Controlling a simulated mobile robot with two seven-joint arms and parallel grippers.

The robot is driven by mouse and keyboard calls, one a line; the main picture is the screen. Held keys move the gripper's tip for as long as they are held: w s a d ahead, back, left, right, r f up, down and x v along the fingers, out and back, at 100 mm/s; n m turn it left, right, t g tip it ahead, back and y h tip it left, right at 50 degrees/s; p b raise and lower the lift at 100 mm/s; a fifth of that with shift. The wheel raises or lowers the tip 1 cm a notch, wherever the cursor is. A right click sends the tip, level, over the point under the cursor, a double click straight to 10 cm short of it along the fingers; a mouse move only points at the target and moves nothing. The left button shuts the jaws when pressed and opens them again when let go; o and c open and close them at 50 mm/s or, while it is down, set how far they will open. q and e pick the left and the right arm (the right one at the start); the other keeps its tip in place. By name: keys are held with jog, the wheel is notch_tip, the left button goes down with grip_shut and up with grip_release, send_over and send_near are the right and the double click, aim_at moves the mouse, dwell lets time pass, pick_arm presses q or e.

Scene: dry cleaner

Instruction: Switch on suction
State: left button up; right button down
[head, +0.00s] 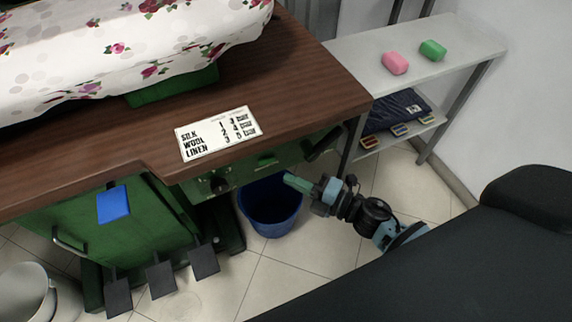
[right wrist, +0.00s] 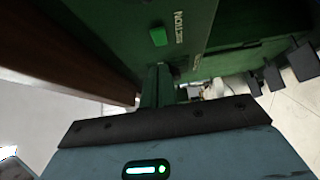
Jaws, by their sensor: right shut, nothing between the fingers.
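A green panel (head: 240,172) sits under the wooden top of the ironing table. It has a dark round knob (head: 218,184) and a small green switch (head: 267,160) to the right of the knob. In the right wrist view a raised green button (right wrist: 158,37) stands out from the panel beside white lettering, which is upside down and hard to read. My right gripper (head: 291,182) is shut and empty, in front of and a little below the switch. In its wrist view the closed fingers (right wrist: 157,86) are apart from the button. My left gripper is out of view.
A blue bin (head: 270,215) stands on the floor below the panel. Dark pedals (head: 160,279) are at lower left. A grey shelf (head: 450,62) with pink and green soaps is at right. Tiled floor is free around my arm.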

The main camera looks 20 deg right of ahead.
aim_at(275, 159)
jog(key=w, duration=0.3)
jog(key=shift+w+a, duration=0.2)
jog(key=shift+w, duration=0.15)
jog(key=shift+w+d, duration=0.1)
jog(key=shift+w, duration=0.5)
jog(key=shift+w+d+f+n+g+y+b, duration=0.1)
jog(key=shift+w+d+n+g+y+b, duration=0.2)
jog(key=shift+w+n+g+y+b, duration=0.45)
jog(key=shift+s+a, duration=0.1)
jog(key=shift+s, duration=0.05)
